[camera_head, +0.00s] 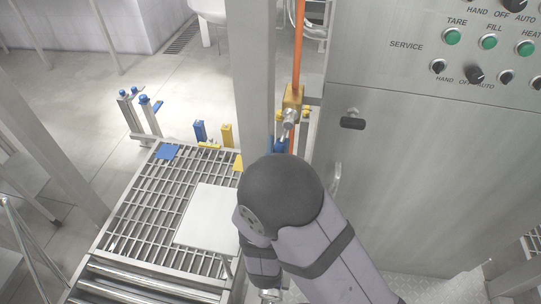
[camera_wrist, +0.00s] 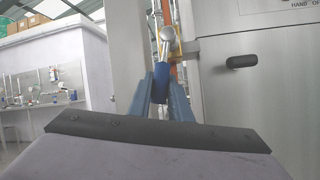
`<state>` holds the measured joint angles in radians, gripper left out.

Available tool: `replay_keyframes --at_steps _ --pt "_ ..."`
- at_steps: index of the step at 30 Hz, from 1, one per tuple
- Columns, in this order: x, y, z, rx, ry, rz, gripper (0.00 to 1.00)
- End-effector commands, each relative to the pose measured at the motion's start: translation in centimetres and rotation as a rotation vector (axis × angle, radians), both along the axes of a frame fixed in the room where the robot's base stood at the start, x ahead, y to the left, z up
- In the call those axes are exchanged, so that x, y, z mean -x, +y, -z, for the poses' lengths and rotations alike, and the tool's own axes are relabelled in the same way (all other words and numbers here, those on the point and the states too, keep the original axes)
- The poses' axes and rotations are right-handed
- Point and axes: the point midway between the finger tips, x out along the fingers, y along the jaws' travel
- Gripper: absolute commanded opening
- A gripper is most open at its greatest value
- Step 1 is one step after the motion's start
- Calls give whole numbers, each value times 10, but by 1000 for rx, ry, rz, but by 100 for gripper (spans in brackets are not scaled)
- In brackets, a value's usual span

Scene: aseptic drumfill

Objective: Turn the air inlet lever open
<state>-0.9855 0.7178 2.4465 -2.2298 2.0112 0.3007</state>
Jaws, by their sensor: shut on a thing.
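The air inlet lever has a blue grip (camera_wrist: 160,82) on a bright metal end (camera_wrist: 167,36). In the wrist view my gripper (camera_wrist: 160,88) has its two blue-grey fingers shut on the grip, one on each side. The lever hangs down from the metal end, slightly tilted. In the head view a brass valve body (camera_head: 292,97) sits on the orange pipe (camera_head: 298,45), with the metal part of the lever (camera_head: 289,118) just below it.
A steel post (camera_head: 252,80) stands close left of the valve. The steel cabinet (camera_head: 430,170) with a black handle (camera_head: 352,123) is close on the right. A grated conveyor (camera_head: 150,215) with a white plate (camera_head: 208,216) lies lower left. Open floor lies beyond.

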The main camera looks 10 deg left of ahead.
Motion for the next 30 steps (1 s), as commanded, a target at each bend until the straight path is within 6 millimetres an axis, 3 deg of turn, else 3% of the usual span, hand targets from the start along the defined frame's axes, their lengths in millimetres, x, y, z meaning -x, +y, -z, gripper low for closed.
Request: replay_keyframes --at_steps 9,24,25,27,30 --pt "0 -10 4 124 -1 -1 0" --pt "0 -11 3 145 -1 -2 0" --pt "0 -11 3 145 -1 -2 20" --pt "0 -11 3 145 -1 -2 36" --pt "0 -11 3 144 -1 -2 36"
